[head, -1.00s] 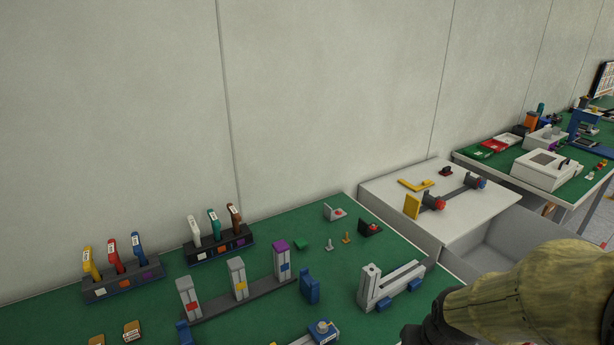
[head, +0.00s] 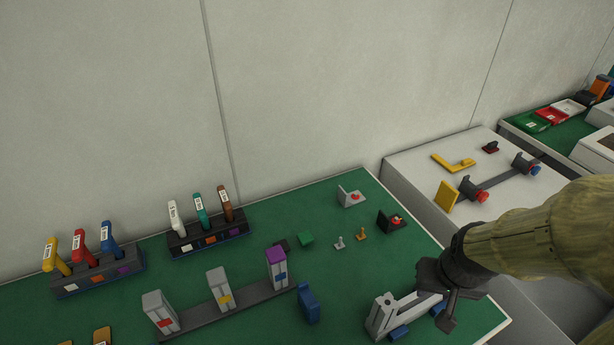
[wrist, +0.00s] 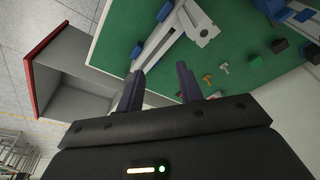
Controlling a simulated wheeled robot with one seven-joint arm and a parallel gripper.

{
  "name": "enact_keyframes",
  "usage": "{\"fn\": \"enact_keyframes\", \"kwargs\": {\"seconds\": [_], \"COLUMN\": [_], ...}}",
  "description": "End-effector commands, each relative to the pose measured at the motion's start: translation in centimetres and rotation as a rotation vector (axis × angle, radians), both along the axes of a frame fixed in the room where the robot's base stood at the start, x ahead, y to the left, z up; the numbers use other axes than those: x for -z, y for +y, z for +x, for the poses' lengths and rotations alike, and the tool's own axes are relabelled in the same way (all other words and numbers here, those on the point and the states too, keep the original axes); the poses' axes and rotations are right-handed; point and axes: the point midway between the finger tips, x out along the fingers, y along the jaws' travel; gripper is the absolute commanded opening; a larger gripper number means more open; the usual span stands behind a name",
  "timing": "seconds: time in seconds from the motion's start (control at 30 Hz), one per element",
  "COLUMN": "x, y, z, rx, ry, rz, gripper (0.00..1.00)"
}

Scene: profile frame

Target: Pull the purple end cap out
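The purple end cap (head: 276,254) sits on top of the right-hand grey post (head: 278,276) of three on a dark rail in the head view. This post also carries a blue label. I cannot make out the cap in the wrist view. My gripper (head: 447,308) is well to the right of the cap, above a grey slotted profile frame (head: 384,318). In the wrist view my gripper (wrist: 160,70) has its two dark fingers apart with nothing between them.
A blue upright block (head: 308,303) stands right of the capped post. Two racks of coloured-handled tools (head: 98,274) stand to the left. Small pegs and brackets (head: 351,196) lie toward the back. A white-topped unit (head: 425,180) adjoins the green table on the right.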

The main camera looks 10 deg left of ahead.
Motion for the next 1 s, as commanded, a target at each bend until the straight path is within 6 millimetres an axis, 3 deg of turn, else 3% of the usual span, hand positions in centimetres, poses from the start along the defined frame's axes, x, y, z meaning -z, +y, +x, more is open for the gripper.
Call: {"fn": "enact_keyframes", "kwargs": {"seconds": [0.37, 0.5, 0.57, 0.77, 1.0], "x": [0.0, -0.2, -0.6, -2.9, -5.6], "y": [0.0, 0.3, 0.7, 5.5, 16.4], "z": [0.0, 0.3, 1.0, 5.4, 10.7], "rx": [0.0, 0.012, 0.033, 0.221, 0.549], "ry": [0.0, 0.005, 0.014, 0.109, 0.325], "rz": [0.0, 0.007, 0.02, 0.115, 0.238], "gripper": [0.36, 0.62, 0.65, 0.65, 0.65]}}
